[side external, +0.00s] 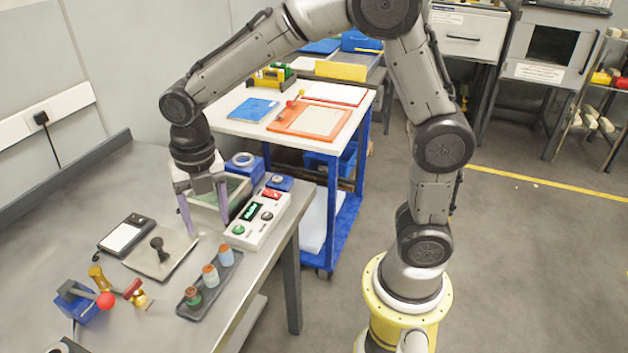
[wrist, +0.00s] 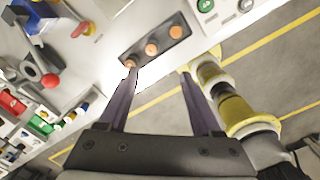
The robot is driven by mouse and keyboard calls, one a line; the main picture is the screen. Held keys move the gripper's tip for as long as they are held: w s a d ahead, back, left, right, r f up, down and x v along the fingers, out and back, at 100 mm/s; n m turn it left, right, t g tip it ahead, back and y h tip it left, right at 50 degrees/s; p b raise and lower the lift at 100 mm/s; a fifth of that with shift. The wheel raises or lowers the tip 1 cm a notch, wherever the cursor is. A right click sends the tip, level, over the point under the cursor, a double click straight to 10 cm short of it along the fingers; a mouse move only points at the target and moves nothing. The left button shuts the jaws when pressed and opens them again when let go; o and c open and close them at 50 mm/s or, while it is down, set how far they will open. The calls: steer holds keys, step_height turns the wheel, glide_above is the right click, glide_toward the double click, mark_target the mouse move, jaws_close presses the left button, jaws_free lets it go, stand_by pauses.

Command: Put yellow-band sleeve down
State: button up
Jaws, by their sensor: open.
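My gripper (side external: 204,228) is open, with its two long purple-grey fingers pointing down above the bench. No object shows between the fingers. The wrist view also shows the gripper (wrist: 160,74) open and empty. A dark tray (side external: 217,283) on the bench holds three small sleeves with orange-brown tops: one with green (side external: 193,296), one pale blue (side external: 210,276) and one blue (side external: 226,256). The tray (wrist: 170,28) is in the wrist view too, beyond the fingertips. I cannot make out a yellow band on any sleeve.
A control box (side external: 257,218) with buttons and a green display stands right of the gripper. A metal plate with a black-knobbed tool (side external: 159,249), a black scale (side external: 126,234) and a blue fixture with a red ball (side external: 104,300) are nearby. Bare bench (side external: 50,235) lies left.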

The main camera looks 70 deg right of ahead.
steer(key=s+d+r+m+t, duration=0.1)
steer(key=s+d+r+m, duration=0.1)
steer(key=s+m, duration=0.4)
steer(key=s+d+r+m+t, duration=0.2)
steer(key=s+m, duration=0.5)
steer(key=m, duration=0.5)
steer(key=s+d+r+m+t, duration=0.2)
steer(key=s+d+r+m, duration=0.2)
steer(key=s+m, duration=0.3)
steer(key=m, duration=0.3)
steer(key=shift+s+d, duration=0.15)
steer(key=shift+d, duration=0.25)
